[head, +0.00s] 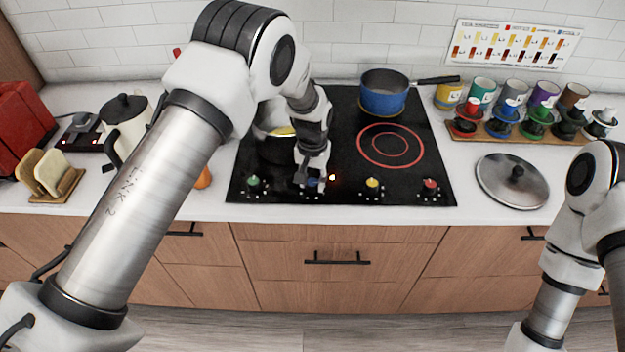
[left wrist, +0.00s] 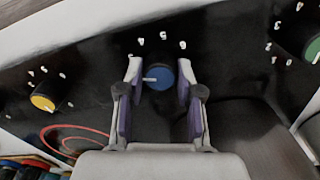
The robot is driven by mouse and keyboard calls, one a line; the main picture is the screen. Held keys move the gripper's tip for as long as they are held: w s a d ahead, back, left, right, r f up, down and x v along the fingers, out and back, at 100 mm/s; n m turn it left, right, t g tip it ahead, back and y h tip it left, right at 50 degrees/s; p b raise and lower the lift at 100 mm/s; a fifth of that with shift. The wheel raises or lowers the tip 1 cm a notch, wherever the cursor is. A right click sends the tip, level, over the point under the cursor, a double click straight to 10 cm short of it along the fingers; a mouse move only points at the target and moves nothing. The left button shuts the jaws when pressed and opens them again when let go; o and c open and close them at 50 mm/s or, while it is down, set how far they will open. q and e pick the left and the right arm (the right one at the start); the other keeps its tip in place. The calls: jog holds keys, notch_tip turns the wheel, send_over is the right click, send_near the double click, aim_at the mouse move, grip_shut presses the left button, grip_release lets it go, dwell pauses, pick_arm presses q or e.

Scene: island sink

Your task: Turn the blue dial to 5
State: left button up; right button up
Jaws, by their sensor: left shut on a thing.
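The blue dial (head: 316,183) is on the front edge of the black cooktop, second from the left, mostly hidden by my left gripper (head: 309,180). In the left wrist view, the blue dial (left wrist: 161,80) sits between the two fingers of my left gripper (left wrist: 160,92), which is shut on it. The dial's white pointer points left in that view, toward the left finger. The mark at the pointer's tip cannot be read. My right gripper is out of view.
A green dial (head: 253,182), yellow dial (head: 372,184) and red dial (head: 430,185) share the cooktop (head: 347,195). A blue pot (head: 384,101) stands behind. A lid (head: 513,182) lies to the right.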

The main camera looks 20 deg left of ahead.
pick_arm(q)
jog(key=m, duration=0.4)
jog(key=shift+s+f+m, duration=0.2)
jog(key=shift+m, duration=0.1)
jog(key=m, duration=0.4)
jog(key=shift+m, duration=0.3)
jog(key=m, duration=0.4)
jog(key=shift+p, duration=0.4)
jog(key=m, duration=0.5)
jog(key=o, duration=1.2)
jog(key=shift+w, duration=0.1)
jog(key=shift+c, duration=0.2)
jog(key=shift+w+r, duration=0.1)
jog(key=shift+r, duration=0.05)
